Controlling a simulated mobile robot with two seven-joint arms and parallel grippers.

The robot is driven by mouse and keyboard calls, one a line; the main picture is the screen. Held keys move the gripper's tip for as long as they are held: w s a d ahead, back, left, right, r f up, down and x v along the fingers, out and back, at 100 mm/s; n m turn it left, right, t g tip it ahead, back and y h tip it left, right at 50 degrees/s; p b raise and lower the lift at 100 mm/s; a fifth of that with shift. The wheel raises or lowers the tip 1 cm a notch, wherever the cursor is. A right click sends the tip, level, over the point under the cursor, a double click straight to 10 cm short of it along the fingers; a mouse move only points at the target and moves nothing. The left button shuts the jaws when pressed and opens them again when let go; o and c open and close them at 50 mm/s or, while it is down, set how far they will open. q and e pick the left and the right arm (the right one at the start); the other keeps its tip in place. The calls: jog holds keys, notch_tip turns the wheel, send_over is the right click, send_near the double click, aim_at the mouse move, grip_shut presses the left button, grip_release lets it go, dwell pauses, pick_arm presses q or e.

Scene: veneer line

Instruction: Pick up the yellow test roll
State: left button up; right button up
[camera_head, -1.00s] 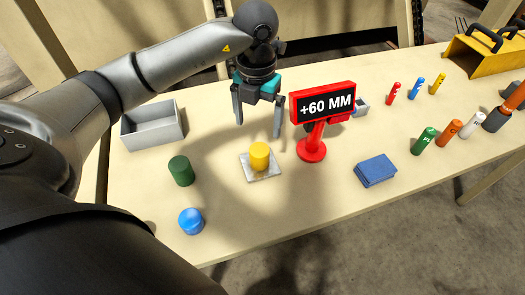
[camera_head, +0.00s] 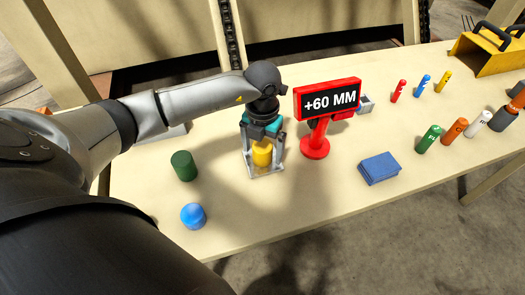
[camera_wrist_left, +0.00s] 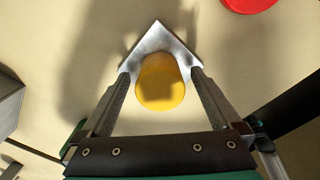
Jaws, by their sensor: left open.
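The yellow test roll (camera_head: 262,153) stands upright on a small square metal plate (camera_head: 267,173) near the middle of the table. My left gripper (camera_head: 264,168) is open and low over the plate, with one finger on each side of the roll. In the left wrist view the yellow roll (camera_wrist_left: 160,82) shows between the two fingers (camera_wrist_left: 160,85), with the plate (camera_wrist_left: 158,38) beneath it. I cannot tell whether either finger touches the roll. My right gripper is not in view.
A green cylinder (camera_head: 184,166) and a blue one (camera_head: 193,216) stand to the left. The red "+60 MM" sign (camera_head: 327,98) stands close on the right. A blue block (camera_head: 379,168) lies farther right, several coloured tubes beyond. The front middle is clear.

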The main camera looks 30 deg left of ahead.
pick_arm(q)
jog(key=shift+r, duration=0.1)
grip_shut()
dwell(0.7)
